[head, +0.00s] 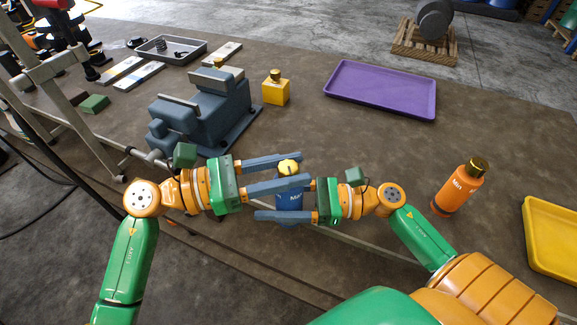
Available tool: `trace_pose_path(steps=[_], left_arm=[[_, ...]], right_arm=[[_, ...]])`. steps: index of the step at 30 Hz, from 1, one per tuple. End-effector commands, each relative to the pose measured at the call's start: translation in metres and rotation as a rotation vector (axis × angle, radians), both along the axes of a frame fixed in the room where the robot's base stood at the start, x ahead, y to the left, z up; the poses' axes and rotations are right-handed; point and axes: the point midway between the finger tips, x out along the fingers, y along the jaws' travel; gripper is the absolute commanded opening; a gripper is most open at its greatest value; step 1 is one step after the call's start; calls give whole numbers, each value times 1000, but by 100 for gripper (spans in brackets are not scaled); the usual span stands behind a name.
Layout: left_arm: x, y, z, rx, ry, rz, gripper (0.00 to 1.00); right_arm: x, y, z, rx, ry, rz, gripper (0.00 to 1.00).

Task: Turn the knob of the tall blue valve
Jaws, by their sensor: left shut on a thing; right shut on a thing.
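The tall blue valve (289,209) stands upright near the front edge of the bench, with a yellow knob (289,167) on top and a partly hidden label on its body. My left gripper (306,170) comes in from the left. Its two fingers are shut on the yellow knob. My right gripper (265,195) comes in from the right, lower down. Its fingers are shut on the blue body below the knob. The fingers of both grippers overlap in the picture and hide parts of the valve.
A blue-grey vise (205,105) stands behind my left gripper, beside a yellow block-shaped container (275,92). An orange bottle (458,188) stands at right. A purple tray (380,88) lies behind, and a yellow tray (552,235) at far right. The bench between valve and purple tray is clear.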

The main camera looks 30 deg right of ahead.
Motion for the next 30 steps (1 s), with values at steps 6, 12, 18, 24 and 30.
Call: trace_pose_path(steps=[6,12,18,24,30], left_arm=[[1,1,-2,8,-3,137,0],[1,1,-3,10,1,254,0],[1,0,-3,10,3,332,0],[1,1,-1,5,2,365,0],[1,1,-1,3,2,370,0]], right_arm=[[-2,2,3,2,-9,12,0],[-2,2,3,3,-10,12,0],[-2,2,3,4,-10,12,0],[-2,2,3,4,-9,11,0],[-1,2,3,5,-8,9,0]])
